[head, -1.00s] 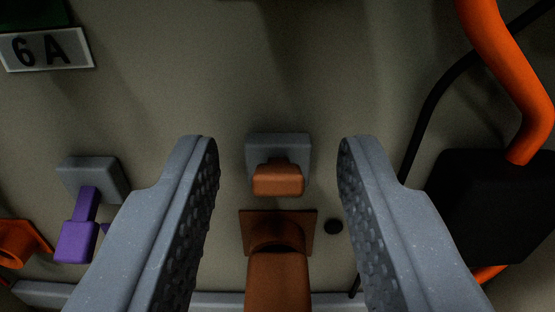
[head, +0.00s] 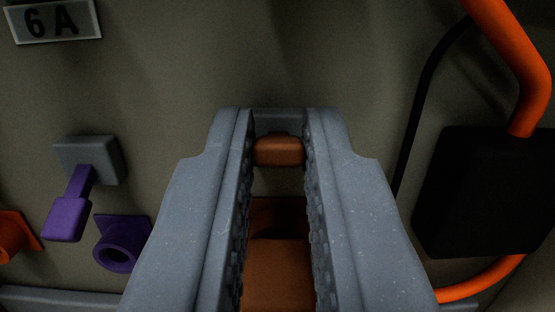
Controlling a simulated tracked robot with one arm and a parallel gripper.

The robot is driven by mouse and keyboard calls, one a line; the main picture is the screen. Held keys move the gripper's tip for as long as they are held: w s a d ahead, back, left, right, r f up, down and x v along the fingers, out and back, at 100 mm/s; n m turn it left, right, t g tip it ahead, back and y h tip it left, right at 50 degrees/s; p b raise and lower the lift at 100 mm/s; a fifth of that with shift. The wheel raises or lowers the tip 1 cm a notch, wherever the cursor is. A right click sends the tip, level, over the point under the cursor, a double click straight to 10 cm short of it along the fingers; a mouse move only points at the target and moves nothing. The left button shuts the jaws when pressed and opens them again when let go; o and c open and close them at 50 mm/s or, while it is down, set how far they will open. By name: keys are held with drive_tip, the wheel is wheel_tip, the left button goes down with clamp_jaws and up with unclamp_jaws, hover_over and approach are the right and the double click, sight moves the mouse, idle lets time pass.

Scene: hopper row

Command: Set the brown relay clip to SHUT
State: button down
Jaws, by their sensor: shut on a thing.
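The brown relay clip (head: 278,151) shows in the middle of the head view, between the tips of my gripper (head: 278,140). Both fingers are shut on it, one on each side. Its grey mount (head: 278,119) shows just behind it on the panel, partly hidden by the fingers. A larger brown part (head: 278,275) lies below, between the fingers, and its square base plate is mostly hidden. I cannot make out any SHUT marking.
At left are a purple lever on a grey block (head: 90,155), a purple ring (head: 122,243) and an orange socket (head: 15,235). A 6A label (head: 52,23) is at upper left. A black box (head: 485,190) with an orange pipe (head: 515,65) and a black cable stands at right.

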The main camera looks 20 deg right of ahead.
drive_tip(key=shift+f+t+h, duration=0.4)
drive_tip(key=shift+f+t, duration=0.05)
drive_tip(key=shift+t, duration=0.45)
drive_tip(key=shift+a+f+t+b, duration=0.1)
drive_tip(key=shift+f+t+b, duration=0.2)
drive_tip(key=shift+t, duration=0.3)
drive_tip(key=shift+f+t+h, duration=0.2)
drive_tip(key=shift+t+h, duration=0.3)
drive_tip(key=shift+t, duration=0.1)
drive_tip(key=c, duration=1.4)
unclamp_jaws()
drive_tip(key=shift+c, duration=0.2)
drive_tip(key=b+v, duration=0.4)
drive_tip(key=v, duration=0.3)
drive_tip(key=shift+s, duration=0.2)
drive_tip(key=shift+f, duration=0.15)
